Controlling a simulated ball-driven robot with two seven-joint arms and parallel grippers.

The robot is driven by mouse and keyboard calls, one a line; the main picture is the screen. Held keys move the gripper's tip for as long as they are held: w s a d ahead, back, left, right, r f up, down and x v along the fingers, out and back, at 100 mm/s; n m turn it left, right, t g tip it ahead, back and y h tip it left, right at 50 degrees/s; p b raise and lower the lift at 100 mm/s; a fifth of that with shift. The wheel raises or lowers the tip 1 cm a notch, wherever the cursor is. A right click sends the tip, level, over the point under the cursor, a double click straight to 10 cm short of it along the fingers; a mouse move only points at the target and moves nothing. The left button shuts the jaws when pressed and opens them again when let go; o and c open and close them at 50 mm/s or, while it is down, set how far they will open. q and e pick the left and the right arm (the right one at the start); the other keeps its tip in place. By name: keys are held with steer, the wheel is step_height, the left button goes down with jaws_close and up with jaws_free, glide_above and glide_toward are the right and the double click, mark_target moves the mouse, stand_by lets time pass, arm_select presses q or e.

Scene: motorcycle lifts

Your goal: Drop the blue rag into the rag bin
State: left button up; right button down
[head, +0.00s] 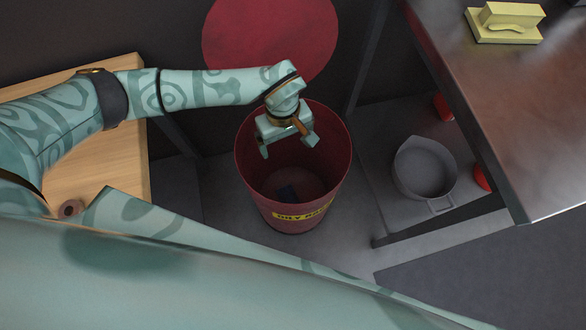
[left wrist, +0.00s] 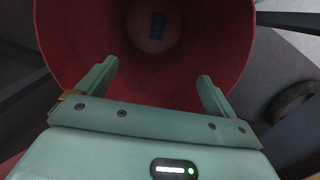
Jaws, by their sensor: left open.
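The rag bin (head: 245,168) is a tall red round bin with a yellow label, standing on the floor. The blue rag (head: 288,192) lies on the bottom inside the bin as a small dark blue patch. It also shows in the left wrist view (left wrist: 158,26), flat on the bin floor. My left gripper (head: 288,146) is over the bin's mouth, pointing down, open and empty. Its two fingers are spread apart in the left wrist view (left wrist: 158,82), with the bin interior between them. The rag is well below the fingers and apart from them. My right gripper is not in view.
A wooden table (head: 125,180) is at the left, with a small brown round item (head: 69,208) on it. A metal bench (head: 500,100) at the right holds a yellow block-like item (head: 506,20). A grey pan (head: 424,168) sits under the bench near red objects.

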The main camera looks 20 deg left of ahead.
arm_select(q)
step_height(320, 180, up, 14)
steer(key=p, duration=0.5)
steer(key=shift+w+a, duration=0.35)
steer(key=shift+a, duration=0.05)
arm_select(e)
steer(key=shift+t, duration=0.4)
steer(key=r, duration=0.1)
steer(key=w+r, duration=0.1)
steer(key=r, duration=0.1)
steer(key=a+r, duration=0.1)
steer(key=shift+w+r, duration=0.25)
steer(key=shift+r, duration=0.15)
